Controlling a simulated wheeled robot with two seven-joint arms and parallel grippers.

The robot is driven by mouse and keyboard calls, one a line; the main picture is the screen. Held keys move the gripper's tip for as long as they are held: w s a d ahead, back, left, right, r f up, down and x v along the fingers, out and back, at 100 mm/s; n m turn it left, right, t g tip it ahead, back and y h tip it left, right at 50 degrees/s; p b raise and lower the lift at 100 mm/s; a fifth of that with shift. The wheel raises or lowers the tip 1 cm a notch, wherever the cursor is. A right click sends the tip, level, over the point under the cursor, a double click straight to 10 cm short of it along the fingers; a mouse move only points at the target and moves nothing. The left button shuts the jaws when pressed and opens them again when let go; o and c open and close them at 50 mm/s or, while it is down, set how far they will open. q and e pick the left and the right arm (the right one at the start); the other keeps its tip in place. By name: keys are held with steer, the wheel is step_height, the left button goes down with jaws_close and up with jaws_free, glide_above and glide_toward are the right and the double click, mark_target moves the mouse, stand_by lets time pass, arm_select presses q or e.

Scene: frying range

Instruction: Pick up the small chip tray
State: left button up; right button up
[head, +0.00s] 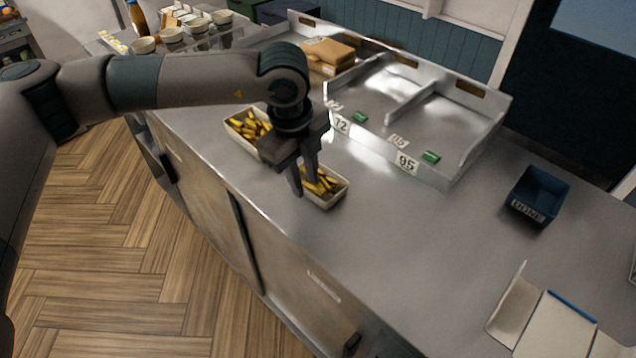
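The small chip tray (336,200) is a pale tray of yellow chips on the steel counter, near its front edge. My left gripper (305,188) points down at its left end. The two dark fingers are apart, one outside the tray's left side and the other over the chips. I cannot tell whether they touch the tray wall. A second, larger-looking chip tray (234,138) stands behind and to the left, partly hidden by my gripper. My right gripper is not in view.
Metal bays with number cards 72 and 95 (407,163) stand behind the trays; brown packages (328,52) lie in the left one. A dark blue bin (540,194) and an open pale box (545,325) are at right. The middle counter is clear.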

arm_select(q)
steer(key=shift+f, duration=0.65)
steer(key=shift+w+d+f, duration=0.1)
steer(key=shift+f, duration=0.2)
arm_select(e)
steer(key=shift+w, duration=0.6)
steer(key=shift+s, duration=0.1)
arm_select(q)
jaws_close()
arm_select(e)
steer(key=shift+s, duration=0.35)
